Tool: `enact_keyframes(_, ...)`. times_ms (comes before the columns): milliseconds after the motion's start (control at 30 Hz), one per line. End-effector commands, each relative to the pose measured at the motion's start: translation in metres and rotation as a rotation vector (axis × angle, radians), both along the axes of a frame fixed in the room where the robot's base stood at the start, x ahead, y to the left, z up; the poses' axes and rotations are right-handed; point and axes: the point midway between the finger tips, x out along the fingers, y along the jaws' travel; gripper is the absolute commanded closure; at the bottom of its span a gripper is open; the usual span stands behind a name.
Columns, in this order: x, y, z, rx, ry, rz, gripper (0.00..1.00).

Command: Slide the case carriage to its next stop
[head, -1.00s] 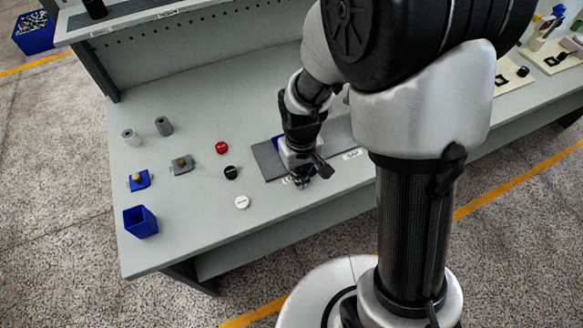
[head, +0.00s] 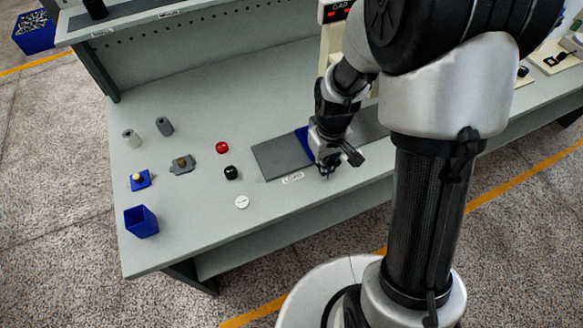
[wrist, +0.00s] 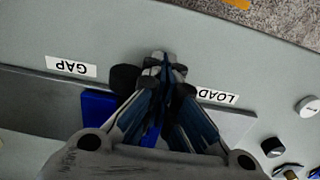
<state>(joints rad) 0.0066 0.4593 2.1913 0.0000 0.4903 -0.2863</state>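The case carriage is a blue block (head: 302,137) on a dark grey track, partly hidden behind my gripper in the head view. In the wrist view its blue side (wrist: 97,108) shows left of my fingers, and more blue shows between them. My gripper (wrist: 163,66) is over the track's front edge, with its fingertips together. A black rounded part (wrist: 124,78) sits just left of the fingertips; I cannot tell whether they touch it. My gripper (head: 325,174) also shows in the head view, right of the LOAD label (head: 293,178).
The bare track (head: 278,160) lies left of the carriage. The GAP label (wrist: 71,67) is left of my gripper in the wrist view. Red (head: 222,147), black (head: 231,173) and white (head: 242,202) round pieces and a blue bin (head: 141,222) stand left on the bench.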

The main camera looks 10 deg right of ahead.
Motion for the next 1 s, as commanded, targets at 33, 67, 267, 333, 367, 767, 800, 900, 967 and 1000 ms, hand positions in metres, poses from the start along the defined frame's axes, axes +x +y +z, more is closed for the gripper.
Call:
enact_keyframes(33, 0.001, -0.004, 0.000, 0.000, 0.001, -0.002, 1.00)
enact_keyframes(67, 0.002, -0.006, 0.000, 0.000, 0.001, -0.002, 1.00)
enact_keyframes(267, 0.006, -0.019, 0.000, 0.000, 0.001, -0.002, 1.00)
enact_keyframes(333, 0.007, -0.024, 0.000, 0.000, 0.001, -0.003, 1.00)
enact_keyframes(367, 0.007, -0.027, 0.000, 0.000, 0.001, -0.002, 1.00)
enact_keyframes(767, 0.015, -0.053, 0.000, 0.000, 0.002, -0.002, 1.00)
enact_keyframes(800, 0.016, -0.056, 0.000, 0.000, 0.002, -0.001, 1.00)
enact_keyframes(900, 0.018, -0.063, 0.000, 0.000, 0.001, -0.002, 1.00)
enact_keyframes(967, 0.019, -0.067, 0.000, 0.000, 0.000, -0.001, 1.00)
enact_keyframes(1000, 0.020, -0.069, 0.000, 0.000, 0.000, -0.001, 1.00)
